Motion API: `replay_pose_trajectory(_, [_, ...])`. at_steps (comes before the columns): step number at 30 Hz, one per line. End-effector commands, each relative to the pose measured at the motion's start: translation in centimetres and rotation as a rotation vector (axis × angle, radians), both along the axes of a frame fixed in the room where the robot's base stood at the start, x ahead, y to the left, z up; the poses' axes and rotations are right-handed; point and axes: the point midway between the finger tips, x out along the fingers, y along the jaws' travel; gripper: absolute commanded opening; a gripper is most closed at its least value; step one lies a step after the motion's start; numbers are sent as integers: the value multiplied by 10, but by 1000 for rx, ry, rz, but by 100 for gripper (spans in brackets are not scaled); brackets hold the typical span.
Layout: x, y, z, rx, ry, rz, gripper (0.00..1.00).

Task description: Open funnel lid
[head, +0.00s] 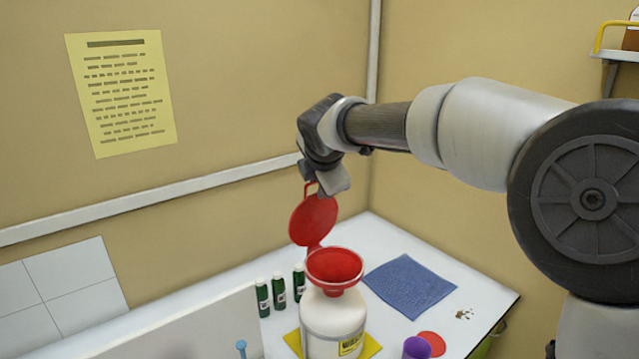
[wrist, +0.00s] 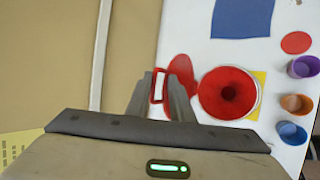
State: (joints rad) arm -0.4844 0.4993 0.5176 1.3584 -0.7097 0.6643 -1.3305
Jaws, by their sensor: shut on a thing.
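The red funnel (head: 335,266) sits on top of a white bottle (head: 333,318) with a yellow label. Its round red lid (head: 313,220) stands raised, tilted up at the back of the funnel, so the funnel mouth is uncovered. In the wrist view the open funnel (wrist: 229,93) shows its dark hole, with the lid (wrist: 181,69) beside it to the left. My gripper (wrist: 168,82) is shut on the lid's red loop handle (wrist: 157,87). In the head view my gripper (head: 318,185) is just above the lid, and its fingertips are partly hidden.
Several small green bottles (head: 279,290) stand left of the white bottle. A blue cloth (head: 410,286) and a red disc (head: 432,343) lie to the right. A purple cup (head: 416,348) stands in front. A white panel (head: 190,330) rises at the lower left. Walls stand close behind.

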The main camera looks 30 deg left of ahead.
Motion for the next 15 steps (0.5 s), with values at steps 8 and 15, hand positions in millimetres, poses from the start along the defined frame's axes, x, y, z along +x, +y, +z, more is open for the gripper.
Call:
replay_pose_trajectory(8, [-3, 1, -7, -4, 12, 1, 25])
replay_pose_trajectory(15, [-1, 0, -4, -2, 6, 0, 25])
